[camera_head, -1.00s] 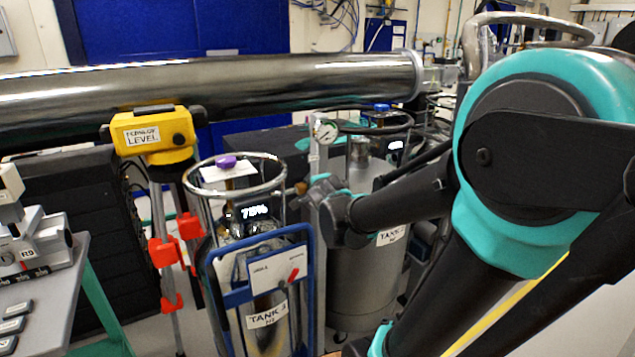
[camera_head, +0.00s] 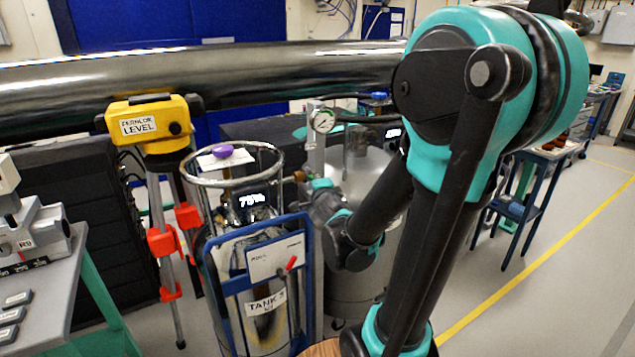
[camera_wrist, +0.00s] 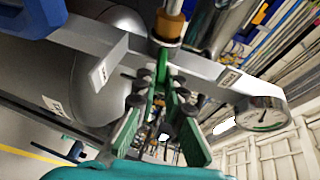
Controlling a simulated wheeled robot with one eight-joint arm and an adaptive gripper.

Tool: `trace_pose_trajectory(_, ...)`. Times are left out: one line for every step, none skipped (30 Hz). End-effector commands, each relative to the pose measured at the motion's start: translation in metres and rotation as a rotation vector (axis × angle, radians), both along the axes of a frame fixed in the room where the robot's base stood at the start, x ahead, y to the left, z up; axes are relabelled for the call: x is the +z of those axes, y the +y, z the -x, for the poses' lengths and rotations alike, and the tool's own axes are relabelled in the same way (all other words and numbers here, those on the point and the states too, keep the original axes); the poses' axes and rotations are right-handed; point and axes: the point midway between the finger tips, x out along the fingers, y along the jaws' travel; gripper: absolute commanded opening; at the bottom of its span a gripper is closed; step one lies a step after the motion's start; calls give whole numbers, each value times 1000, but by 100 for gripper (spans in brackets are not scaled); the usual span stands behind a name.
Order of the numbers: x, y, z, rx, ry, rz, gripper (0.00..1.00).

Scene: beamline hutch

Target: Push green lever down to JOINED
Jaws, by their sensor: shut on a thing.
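The green lever (camera_wrist: 161,72) shows in the wrist view below a brass fitting (camera_wrist: 168,27) on a grey metal bar. My gripper (camera_wrist: 160,95) is shut on the lever, with its green fingers on both sides. The bar (camera_wrist: 200,66) carries small white labels at left and right, too small to read. In the head view my gripper (camera_head: 318,192) is beside the upright grey post (camera_head: 316,150), and the lever cannot be made out there.
A pressure gauge (camera_head: 323,121) tops the post; it also shows in the wrist view (camera_wrist: 262,112). A blue-framed tank trolley (camera_head: 305,262) stands close left of my arm. A yellow level (camera_head: 150,124) on a tripod is farther left. Open floor lies right.

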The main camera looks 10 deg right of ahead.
Motion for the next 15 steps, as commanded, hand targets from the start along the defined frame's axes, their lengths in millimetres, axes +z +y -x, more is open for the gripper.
trace_pose_trajectory(0,0,-1,0,0,0,0)
trace_pose_trajectory(0,0,-1,0,0,0,0)
trace_pose_trajectory(0,0,-1,0,0,0,0)
trace_pose_trajectory(0,0,-1,-1,0,0,0)
trace_pose_trajectory(0,0,-1,-1,0,0,0)
trace_pose_trajectory(0,0,-1,-1,0,0,15)
trace_pose_trajectory(0,0,-1,-1,1,0,18)
trace_pose_trajectory(0,0,-1,-1,1,0,22)
trace_pose_trajectory(0,0,-1,-1,1,0,27)
trace_pose_trajectory(0,0,-1,-1,1,0,31)
trace_pose_trajectory(0,0,0,-1,1,0,31)
trace_pose_trajectory(0,0,0,-1,1,0,31)
trace_pose_trajectory(0,0,0,-1,1,0,31)
trace_pose_trajectory(0,0,0,-1,1,0,31)
trace_pose_trajectory(0,0,0,0,1,0,31)
